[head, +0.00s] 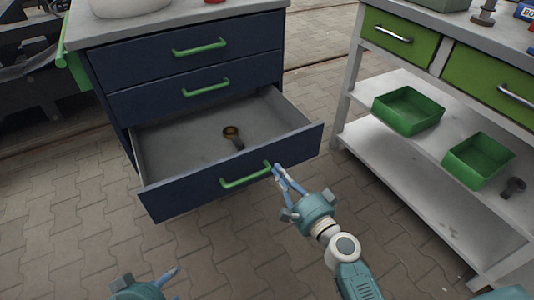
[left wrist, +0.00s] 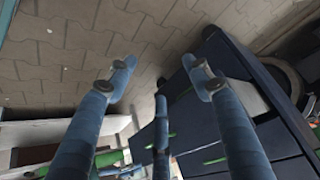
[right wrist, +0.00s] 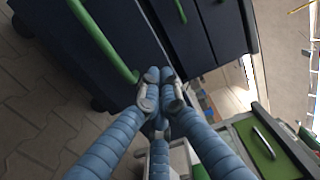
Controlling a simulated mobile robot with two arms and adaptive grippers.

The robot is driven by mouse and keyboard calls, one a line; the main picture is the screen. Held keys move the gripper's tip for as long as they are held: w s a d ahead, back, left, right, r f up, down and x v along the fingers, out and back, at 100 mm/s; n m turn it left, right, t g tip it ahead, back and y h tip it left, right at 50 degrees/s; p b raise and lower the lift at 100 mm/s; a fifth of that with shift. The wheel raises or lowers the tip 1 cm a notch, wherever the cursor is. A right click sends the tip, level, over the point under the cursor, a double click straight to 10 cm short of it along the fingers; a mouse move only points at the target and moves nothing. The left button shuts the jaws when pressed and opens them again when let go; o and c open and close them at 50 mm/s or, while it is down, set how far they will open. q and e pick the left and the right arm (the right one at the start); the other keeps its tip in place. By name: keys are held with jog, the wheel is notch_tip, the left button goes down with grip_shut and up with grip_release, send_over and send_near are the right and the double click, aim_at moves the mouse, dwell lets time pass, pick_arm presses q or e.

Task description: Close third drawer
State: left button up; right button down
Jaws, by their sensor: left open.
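The third drawer (head: 180,195) of the dark blue cabinet is pulled well out, its grey inside showing. A dark ring-ended part (head: 232,137) lies in it. The drawer has a green handle (head: 246,175), which also shows in the right wrist view (right wrist: 105,42). My right gripper (head: 279,172) is at the handle's right end, close to the drawer front. Its fingertips (right wrist: 160,80) are together beside the handle, not around it; contact is unclear. My left gripper (head: 160,279) is low at the left, away from the drawer, with its fingers (left wrist: 160,75) spread and empty.
Two upper drawers (head: 200,65) with green handles are shut. A grey workbench (head: 360,125) with green drawers stands to the right, with green bins (head: 408,125) on its shelf. Paved floor (head: 80,225) lies clear in front of the cabinet.

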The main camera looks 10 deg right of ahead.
aim_at(262, 149)
jog(key=x, duration=0.6)
jog(key=shift+w, duration=0.2)
pick_arm(q)
jog(key=shift+s+a+f+g, duration=0.2)
jog(key=shift+s+f+g, duration=0.05)
jog(key=shift+s, duration=0.3)
jog(key=shift+s+a+f+g, duration=0.2)
jog(key=shift+s+g, duration=0.1)
jog(key=shift+s, duration=0.2)
jog(key=shift+s+a+f+g, duration=0.15)
jog(key=shift+s+f+g, duration=0.1)
jog(key=shift+s, duration=0.3)
pick_arm(e)
jog(key=shift+w+a, duration=0.25)
jog(key=shift+w, duration=0.4)
pick_arm(q)
jog(key=shift+w, duration=0.1)
pick_arm(e)
jog(key=shift+w, duration=0.1)
